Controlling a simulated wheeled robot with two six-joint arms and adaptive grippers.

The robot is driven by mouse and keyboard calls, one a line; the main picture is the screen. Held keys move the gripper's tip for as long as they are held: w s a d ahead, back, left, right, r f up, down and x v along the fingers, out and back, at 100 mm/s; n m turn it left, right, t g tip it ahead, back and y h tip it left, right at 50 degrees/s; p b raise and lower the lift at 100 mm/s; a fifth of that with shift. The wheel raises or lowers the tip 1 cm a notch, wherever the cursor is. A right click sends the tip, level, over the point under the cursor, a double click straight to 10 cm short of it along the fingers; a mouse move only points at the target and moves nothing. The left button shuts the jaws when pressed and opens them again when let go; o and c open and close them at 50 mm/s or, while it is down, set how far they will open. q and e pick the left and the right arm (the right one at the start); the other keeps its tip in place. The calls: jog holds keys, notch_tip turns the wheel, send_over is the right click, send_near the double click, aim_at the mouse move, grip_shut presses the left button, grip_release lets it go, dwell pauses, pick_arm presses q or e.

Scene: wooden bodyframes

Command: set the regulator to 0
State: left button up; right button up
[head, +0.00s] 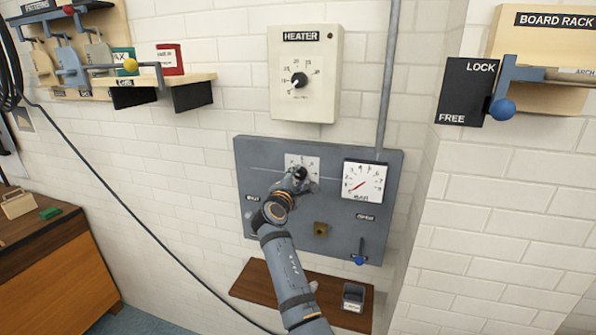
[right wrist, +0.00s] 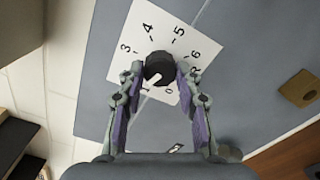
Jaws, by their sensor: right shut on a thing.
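The regulator knob (right wrist: 158,66) is a round black knob on a white dial plate (right wrist: 122,62) with numbers around it. In the right wrist view its white mark points to the lower left, close to the 1; the 0 lies just right of that. My right gripper (right wrist: 161,76) has its two fingers on either side of the knob, shut on it. In the head view the gripper (head: 300,178) covers most of the knob and the lower part of the dial plate (head: 303,160). My left gripper is in neither view.
The dial is on a blue-grey panel (head: 262,160) with a gauge (head: 364,182), a brass socket (head: 320,229) and a blue-tipped lever (head: 360,252). A heater box (head: 304,72) hangs above, a small wooden shelf (head: 262,284) below. A pipe (head: 389,80) runs down at right.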

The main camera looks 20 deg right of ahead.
jog(key=n+p, duration=0.3)
jog(key=shift+r+n, duration=0.15)
jog(key=shift+n, duration=0.25)
jog(key=shift+n+p, duration=0.5)
jog(key=shift+n, duration=0.5)
jog(key=n, duration=0.2)
jog(key=shift+f+n+p, duration=0.2)
jog(key=shift+n+p, duration=0.1)
jog(key=shift+f+n, duration=0.1)
jog(key=shift+n, duration=2)
jog(key=o, duration=1.1)
jog(key=shift+o, duration=0.2)
